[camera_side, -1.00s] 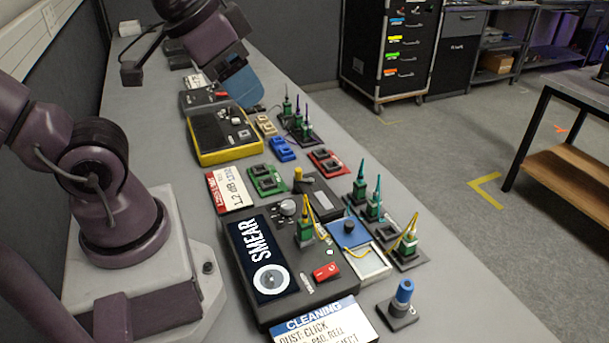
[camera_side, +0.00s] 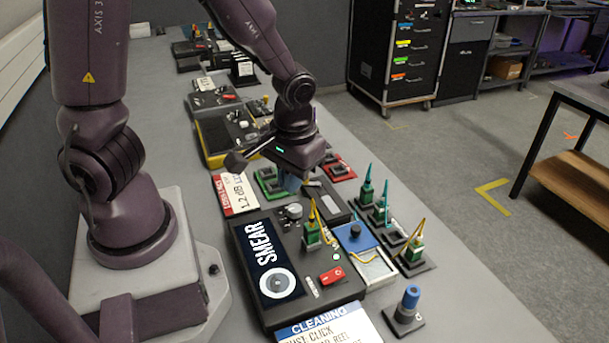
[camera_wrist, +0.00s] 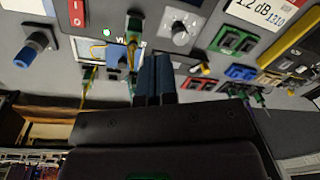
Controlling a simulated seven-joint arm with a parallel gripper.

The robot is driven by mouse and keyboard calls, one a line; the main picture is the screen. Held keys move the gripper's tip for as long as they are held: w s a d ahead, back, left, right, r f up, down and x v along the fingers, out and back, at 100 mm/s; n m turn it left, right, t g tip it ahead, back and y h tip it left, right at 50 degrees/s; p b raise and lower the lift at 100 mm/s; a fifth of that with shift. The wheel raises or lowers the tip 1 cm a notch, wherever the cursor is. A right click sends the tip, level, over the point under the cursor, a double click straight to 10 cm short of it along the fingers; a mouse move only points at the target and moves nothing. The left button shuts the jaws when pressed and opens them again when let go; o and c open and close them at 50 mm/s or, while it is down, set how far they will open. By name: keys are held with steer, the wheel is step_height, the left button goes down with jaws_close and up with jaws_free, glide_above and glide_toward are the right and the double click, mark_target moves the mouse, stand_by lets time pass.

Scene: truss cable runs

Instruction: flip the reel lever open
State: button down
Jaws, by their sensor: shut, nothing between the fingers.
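A dark box with a pale grey window, which I take to be the reel (camera_side: 334,204), lies behind the grey console in the side view. In the wrist view a brass knob (camera_wrist: 206,70), apparently its lever, shows right of my fingers; I cannot tell its exact angle. My gripper (camera_side: 290,184) points down with blue fingers at the left end of the box, partly hiding it and the lever. In the wrist view my gripper (camera_wrist: 153,58) is shut and empty, its two fingers side by side. Contact with the lever cannot be told.
The console (camera_side: 300,270) with a SMEAR screen stands nearer, with a green connector and yellow cable. A blue pad box (camera_side: 353,236) and green connectors on stands (camera_side: 378,213) are at the right. A blue-capped cleaner (camera_side: 408,301) stands in front. The right table edge is clear.

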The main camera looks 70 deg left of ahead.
steer(key=w+a+f+n+t+y, duration=0.2)
steer(key=w+a+n+y, duration=0.1)
steer(key=a+n, duration=0.3)
steer(key=shift+w+a+n, duration=0.25)
steer(key=shift+w+n, duration=0.35)
steer(key=shift+w, duration=0.2)
steer(key=shift+f, duration=0.1)
steer(key=x, duration=1)
steer(key=shift+w+a, duration=0.3)
steer(key=shift+a, duration=0.2)
steer(key=shift+w+a, duration=0.35)
steer(key=shift+a, duration=0.2)
steer(key=shift+w+a, duration=0.3)
steer(key=shift+a, duration=0.35)
